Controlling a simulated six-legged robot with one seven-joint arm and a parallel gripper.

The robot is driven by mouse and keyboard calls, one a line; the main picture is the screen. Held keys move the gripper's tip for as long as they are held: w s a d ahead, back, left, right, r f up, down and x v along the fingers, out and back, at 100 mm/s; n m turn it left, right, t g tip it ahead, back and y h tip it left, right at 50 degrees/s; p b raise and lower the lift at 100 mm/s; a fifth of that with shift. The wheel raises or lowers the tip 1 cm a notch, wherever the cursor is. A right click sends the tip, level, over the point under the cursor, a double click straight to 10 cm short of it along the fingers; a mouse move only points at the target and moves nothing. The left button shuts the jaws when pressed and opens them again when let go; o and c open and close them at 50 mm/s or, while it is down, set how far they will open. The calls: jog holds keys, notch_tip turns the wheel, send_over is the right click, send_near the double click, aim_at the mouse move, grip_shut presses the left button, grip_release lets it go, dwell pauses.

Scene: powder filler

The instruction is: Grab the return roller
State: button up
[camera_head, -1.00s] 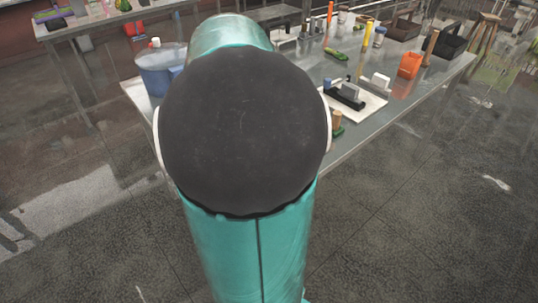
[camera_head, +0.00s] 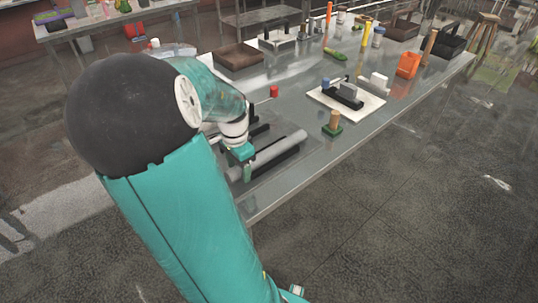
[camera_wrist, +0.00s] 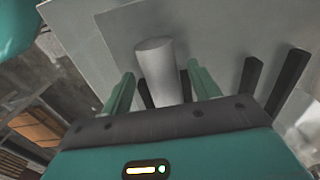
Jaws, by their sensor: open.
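The return roller, a grey cylinder (camera_head: 283,146), lies lengthwise on the near end of the steel table, over dark supports. My gripper (camera_head: 243,163) is at the roller's near-left part, pointing down. In the wrist view the roller (camera_wrist: 157,62) runs between the two green fingers of my gripper (camera_wrist: 160,76). The fingers are open, one on each side, with a gap visible beside the roller. The roller's lower end is hidden behind the gripper body.
Two black bars (camera_wrist: 287,82) lie beside the roller. A green-based wooden peg (camera_head: 333,123), a red cap (camera_head: 274,91) and a white board (camera_head: 366,108) with black and grey parts stand nearby. A brown tray (camera_head: 237,57) is further back. The table's front edge is close.

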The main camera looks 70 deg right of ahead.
grip_shut()
dwell(0.3)
